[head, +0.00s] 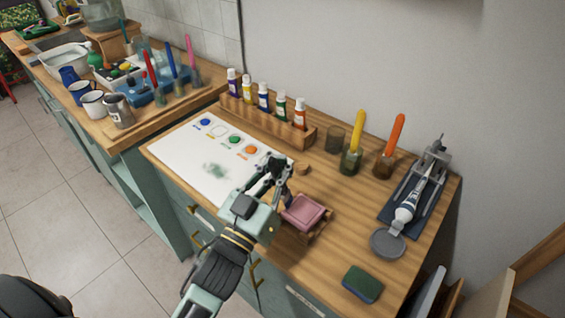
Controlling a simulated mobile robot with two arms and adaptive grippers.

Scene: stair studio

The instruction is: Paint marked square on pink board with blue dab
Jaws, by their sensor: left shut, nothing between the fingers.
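A white sheet (185,165) lies at the left of the wooden worktop with a blue dab (205,122), a yellow, a green and an orange dab near its far edge. A grey-green smear (215,171) is on its middle. A small pink board (303,211) sits on a wooden stand to the right of my left arm. I cannot make out a marked square on it. My left gripper (272,172) is shut and empty, over the sheet's right edge, just beyond the pink board. My right gripper is not in view.
A wooden rack (262,117) of paint tubes stands behind the sheet. Jars with yellow (355,140) and orange (393,140) tools stand right of it. A tube in a press (418,190), a grey round lid (388,243) and a green sponge (362,284) occupy the right side.

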